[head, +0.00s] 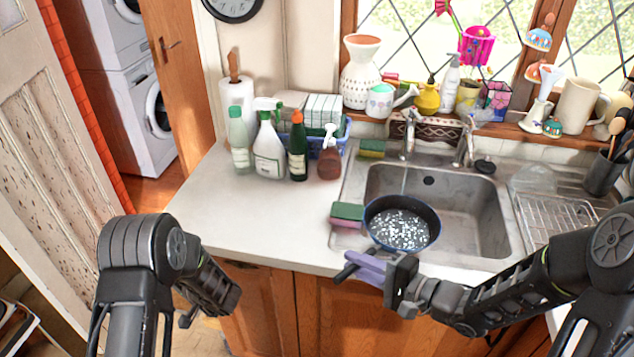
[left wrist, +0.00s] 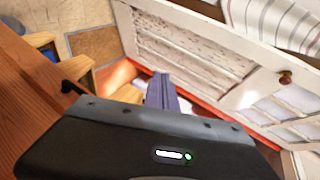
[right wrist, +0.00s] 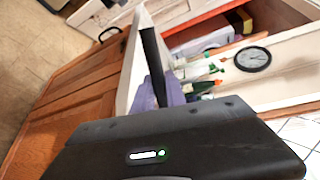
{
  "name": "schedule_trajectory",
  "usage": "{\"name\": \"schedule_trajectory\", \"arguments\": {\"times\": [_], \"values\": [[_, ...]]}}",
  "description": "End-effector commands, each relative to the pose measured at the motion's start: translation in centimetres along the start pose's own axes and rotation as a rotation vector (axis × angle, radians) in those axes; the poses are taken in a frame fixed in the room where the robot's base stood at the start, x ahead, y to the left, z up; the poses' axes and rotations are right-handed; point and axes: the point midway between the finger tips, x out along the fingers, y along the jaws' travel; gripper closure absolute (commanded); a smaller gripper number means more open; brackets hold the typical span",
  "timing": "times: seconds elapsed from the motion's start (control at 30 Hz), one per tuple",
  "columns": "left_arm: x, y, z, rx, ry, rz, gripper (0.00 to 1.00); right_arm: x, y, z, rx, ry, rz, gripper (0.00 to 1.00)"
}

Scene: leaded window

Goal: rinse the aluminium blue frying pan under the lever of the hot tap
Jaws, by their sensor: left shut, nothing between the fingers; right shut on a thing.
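The blue-rimmed frying pan (head: 402,225) is over the front left of the sink basin, its dark inside covered with white, glittering specks. A thin, faint stream seems to fall towards it from the left tap (head: 407,135). A second tap (head: 464,140) stands to the right; I cannot tell which is hot. My right gripper (head: 366,267), with purple fingers, is shut on the pan's dark handle in front of the counter edge. The handle shows as a black bar in the right wrist view (right wrist: 154,55). My left gripper (left wrist: 161,93) is shut and empty, away from the sink.
A green and pink sponge (head: 346,214) lies left of the pan; another sponge (head: 371,148) is behind the basin. Bottles (head: 268,150) and a blue basket (head: 343,135) stand at the back left. A wire rack (head: 560,216) is on the right. The left counter (head: 230,210) is clear.

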Motion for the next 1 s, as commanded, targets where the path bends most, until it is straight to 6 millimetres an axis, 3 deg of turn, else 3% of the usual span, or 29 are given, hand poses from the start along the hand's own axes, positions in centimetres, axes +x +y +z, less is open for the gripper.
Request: {"name": "schedule_trajectory", "arguments": {"times": [0.03, 0.1, 0.2, 0.3, 0.4, 0.6, 0.7, 1.0], "values": [[-0.2, -2.8, -1.6, 0.019, -0.028, -0.081, 1.00, 0.0, -0.2, 0.0, -0.005, -0.001, -0.003, 1.00], [-1.1, -6.3, -3.2, 0.044, -0.086, -0.180, 1.00, 0.0, -0.3, 0.0, -0.005, -0.001, -0.003, 1.00], [-3.7, -10.5, -6.0, 0.054, -0.157, -0.285, 1.00, 0.0, -0.3, 0.0, -0.005, -0.001, -0.003, 1.00], [-7.3, -13.6, -9.0, 0.037, -0.202, -0.351, 1.00, 0.0, -0.4, 0.1, -0.005, -0.001, -0.003, 1.00], [-11.3, -15.4, -11.9, 0.008, -0.210, -0.386, 1.00, 0.0, -0.5, 0.1, -0.005, -0.001, -0.003, 1.00], [-17.9, -16.8, -16.4, -0.046, -0.156, -0.415, 1.00, -0.1, -0.5, 0.1, -0.005, -0.001, -0.003, 1.00], [-19.8, -17.0, -17.6, -0.061, -0.131, -0.420, 1.00, -0.1, -0.6, 0.1, -0.005, -0.001, -0.003, 1.00], [-21.0, -17.1, -18.3, -0.072, -0.113, -0.425, 1.00, -0.1, -0.6, 0.1, -0.005, -0.001, -0.003, 1.00]]}}
